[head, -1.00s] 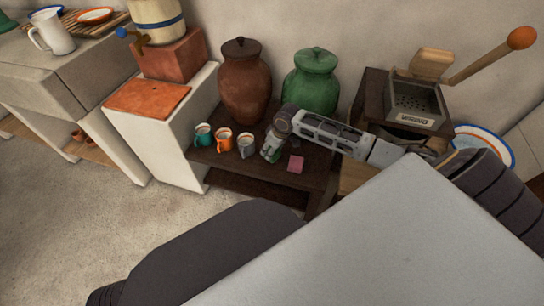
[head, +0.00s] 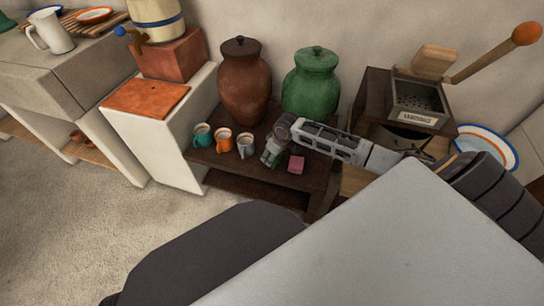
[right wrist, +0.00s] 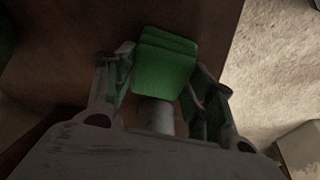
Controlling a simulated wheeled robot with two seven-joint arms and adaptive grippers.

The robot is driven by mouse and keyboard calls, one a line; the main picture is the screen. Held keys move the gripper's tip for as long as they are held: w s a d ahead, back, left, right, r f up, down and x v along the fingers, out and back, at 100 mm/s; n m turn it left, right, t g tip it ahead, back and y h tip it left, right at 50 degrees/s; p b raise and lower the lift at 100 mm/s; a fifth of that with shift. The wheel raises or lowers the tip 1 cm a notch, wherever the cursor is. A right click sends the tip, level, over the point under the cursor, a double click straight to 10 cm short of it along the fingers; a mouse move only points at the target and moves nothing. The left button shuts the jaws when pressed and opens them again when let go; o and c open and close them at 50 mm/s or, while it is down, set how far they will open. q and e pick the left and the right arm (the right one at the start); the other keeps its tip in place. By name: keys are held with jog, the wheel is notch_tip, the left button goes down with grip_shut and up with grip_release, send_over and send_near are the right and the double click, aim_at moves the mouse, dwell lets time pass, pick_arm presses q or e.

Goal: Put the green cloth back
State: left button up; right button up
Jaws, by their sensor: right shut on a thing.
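The green cloth (right wrist: 166,62) shows as a folded stack in the right wrist view, between the fingertips of my right gripper (right wrist: 158,75). The gripper is shut on it. The green cloth is too small and covered there to make out clearly. I cannot tell whether it touches the table. My left gripper is not in view.
A brown jar (head: 245,85) and a green jar (head: 311,85) stand behind. A grinder (head: 418,105) is at right. The table's front edge is close by.

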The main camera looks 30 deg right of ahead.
aim_at(278, 160)
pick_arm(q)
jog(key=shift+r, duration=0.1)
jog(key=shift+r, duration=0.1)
pick_arm(e)
jog(key=o, duration=1.1)
jog(key=shift+f, duration=0.1)
jog(key=shift+c, duration=0.2)
jog(key=shift+r, duration=0.2)
jog(key=shift+s+r+p, duration=0.15)
jog(key=shift+r+p, duration=0.15)
jog(key=shift+r, duration=0.25)
jog(key=p+v, duration=0.2)
jog(key=v, duration=0.2)
jog(key=shift+s+d+r, duration=0.1)
jog(key=shift+r, duration=0.25)
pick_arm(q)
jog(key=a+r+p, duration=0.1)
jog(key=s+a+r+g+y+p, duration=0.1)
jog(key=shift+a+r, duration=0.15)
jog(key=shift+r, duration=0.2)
pick_arm(e)
jog(key=v, duration=0.6)
